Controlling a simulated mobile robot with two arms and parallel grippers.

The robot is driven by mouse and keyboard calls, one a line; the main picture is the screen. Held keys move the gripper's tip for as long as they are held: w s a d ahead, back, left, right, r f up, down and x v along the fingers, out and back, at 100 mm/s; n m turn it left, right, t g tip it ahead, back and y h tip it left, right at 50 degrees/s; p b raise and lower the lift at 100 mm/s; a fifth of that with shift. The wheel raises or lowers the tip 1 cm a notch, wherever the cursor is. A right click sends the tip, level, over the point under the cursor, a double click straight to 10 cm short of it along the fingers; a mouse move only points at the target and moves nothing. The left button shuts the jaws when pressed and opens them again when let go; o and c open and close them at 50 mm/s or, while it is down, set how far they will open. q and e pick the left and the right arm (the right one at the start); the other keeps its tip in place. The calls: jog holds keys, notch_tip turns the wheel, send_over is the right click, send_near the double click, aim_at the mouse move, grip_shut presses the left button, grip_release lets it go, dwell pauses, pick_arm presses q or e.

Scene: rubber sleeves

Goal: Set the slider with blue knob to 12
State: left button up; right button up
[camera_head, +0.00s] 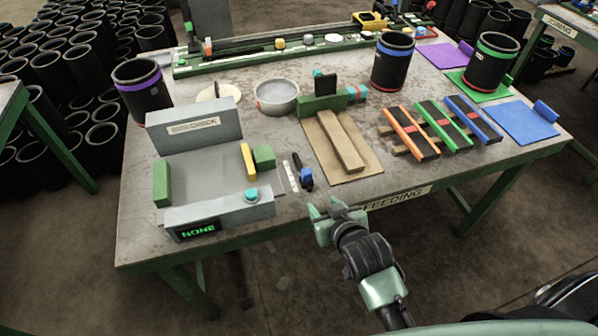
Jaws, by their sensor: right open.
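A pale strip with marks (290,176) runs along the rail's left side. The marks are too small to read. My right gripper (334,207) is open and empty at the table's front edge, a little in front and to the right of the knob, apart from it. My left gripper is not in view.
The grey station (200,170) has green blocks, a teal button (251,194) and a display reading NONE (195,229). A brown board (365,175) with a wooden bar lies right of the slider. Black sleeves with coloured bands, a metal bowl (277,95) and coloured mats stand farther back and right.

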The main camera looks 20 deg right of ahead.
aim_at(308, 176)
jog(key=w+r, duration=0.1)
jog(key=w+r+t, duration=0.2)
jog(key=w, duration=0.1)
jog(key=shift+a, duration=0.4)
jog(key=shift+w, duration=0.3)
jog(key=x, duration=0.7)
jog(key=shift+w+a, duration=0.1)
jog(key=shift+w, duration=0.05)
grip_shut()
jog(key=shift+f, duration=0.1)
dwell(0.4)
